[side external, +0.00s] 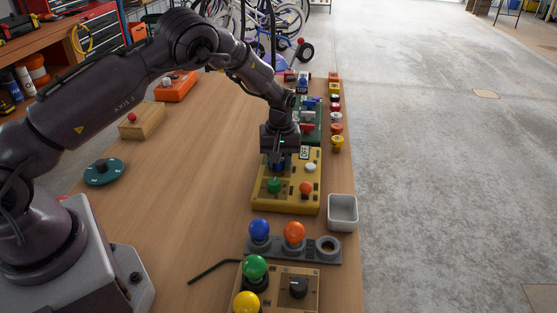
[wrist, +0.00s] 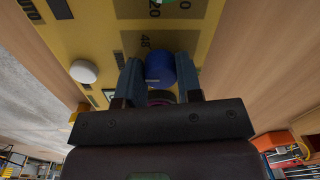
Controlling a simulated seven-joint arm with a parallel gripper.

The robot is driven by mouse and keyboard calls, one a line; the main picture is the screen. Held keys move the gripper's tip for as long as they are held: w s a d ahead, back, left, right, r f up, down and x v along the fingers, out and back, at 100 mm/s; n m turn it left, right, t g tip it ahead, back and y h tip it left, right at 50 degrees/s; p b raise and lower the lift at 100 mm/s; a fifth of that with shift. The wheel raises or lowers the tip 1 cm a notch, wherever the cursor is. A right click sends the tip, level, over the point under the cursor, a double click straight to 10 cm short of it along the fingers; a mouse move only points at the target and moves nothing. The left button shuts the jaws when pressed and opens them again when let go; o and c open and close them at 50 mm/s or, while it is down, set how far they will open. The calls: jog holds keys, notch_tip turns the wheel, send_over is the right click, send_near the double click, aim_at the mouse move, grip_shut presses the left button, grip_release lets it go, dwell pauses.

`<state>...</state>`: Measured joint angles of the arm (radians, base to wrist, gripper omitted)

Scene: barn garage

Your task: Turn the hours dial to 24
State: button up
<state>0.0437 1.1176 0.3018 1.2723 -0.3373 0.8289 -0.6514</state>
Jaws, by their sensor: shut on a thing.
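The yellow control panel (side external: 286,207) lies on the table below my gripper (side external: 278,160). A blue dial (side external: 277,165) sits at its far left, partly hidden by my gripper; it also shows in the wrist view (wrist: 160,68). My gripper's two fingers (wrist: 159,61) are shut on the blue dial, one on each side. A printed 48 (wrist: 145,41) shows beside the dial; I cannot read where the dial points. A green knob (side external: 274,185) is nearer on the same panel, with a 20 printed near it in the wrist view. A small display (side external: 304,152) is partly visible.
A white button (side external: 310,167) and an orange knob (side external: 306,188) are on the panel's right side. A green panel (side external: 313,131) stands behind it. A grey-white bin (side external: 342,212) is at the right edge. A bulb rack (side external: 284,252) is in front. The table's middle left is clear.

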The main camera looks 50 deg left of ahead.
jog(key=o, duration=0.9)
jog(key=shift+o, duration=0.2)
jog(key=shift+r, duration=0.1)
notch_tip(320, 180, up, 13)
jog(key=shift+w+d, duration=0.15)
jog(key=shift+w, duration=0.05)
